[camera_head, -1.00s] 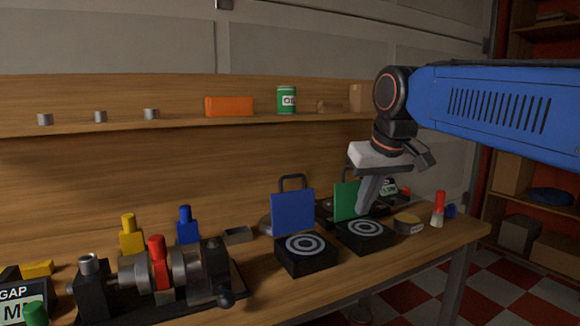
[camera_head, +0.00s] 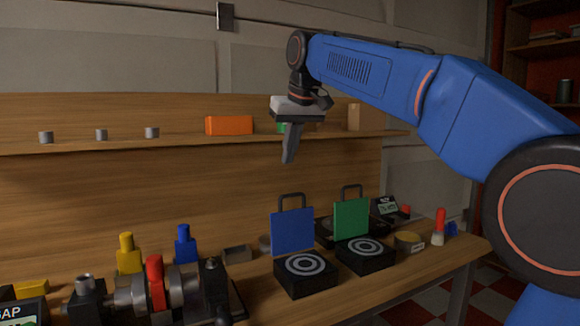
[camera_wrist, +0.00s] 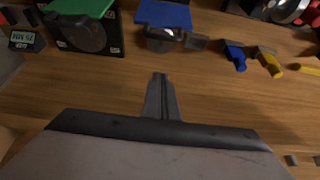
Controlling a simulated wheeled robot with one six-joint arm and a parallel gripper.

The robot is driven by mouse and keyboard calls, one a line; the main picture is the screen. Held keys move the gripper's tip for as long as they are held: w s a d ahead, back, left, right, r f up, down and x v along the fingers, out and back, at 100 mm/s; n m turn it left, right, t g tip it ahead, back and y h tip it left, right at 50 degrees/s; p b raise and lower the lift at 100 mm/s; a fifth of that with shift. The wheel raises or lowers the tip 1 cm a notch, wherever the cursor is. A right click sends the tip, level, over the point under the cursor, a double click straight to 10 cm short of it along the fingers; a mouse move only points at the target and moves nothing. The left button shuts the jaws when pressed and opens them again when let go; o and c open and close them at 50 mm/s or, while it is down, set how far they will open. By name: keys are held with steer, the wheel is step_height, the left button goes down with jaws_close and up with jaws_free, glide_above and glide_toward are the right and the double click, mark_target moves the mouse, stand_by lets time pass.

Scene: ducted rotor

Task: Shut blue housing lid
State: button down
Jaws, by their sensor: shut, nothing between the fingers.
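The blue housing lid (camera_head: 292,232) stands upright, open, at the back of its black housing (camera_head: 306,274), which has a ringed round top face. A dark handle loop rises above the lid. The lid also shows at the top of the wrist view (camera_wrist: 163,14). My gripper (camera_head: 288,160) is shut and empty, pointing down, above and behind the blue lid and apart from it. In the wrist view my gripper (camera_wrist: 160,76) is over the bare wood, with the blue lid beyond its tip. The blue housing is mostly out of the wrist view.
A green lid (camera_head: 351,218) stands open on a matching black housing (camera_head: 366,254) just to the right. A rotor fixture (camera_head: 157,285) with colored knobs is at left. A wall shelf (camera_head: 180,138) holding an orange box (camera_head: 229,125) runs behind my gripper.

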step_height(320, 180, down, 8)
steer(key=shift+f, duration=0.25)
stand_by(0.5)
steer(key=shift+s+d, duration=0.1)
steer(key=shift+s, duration=0.05)
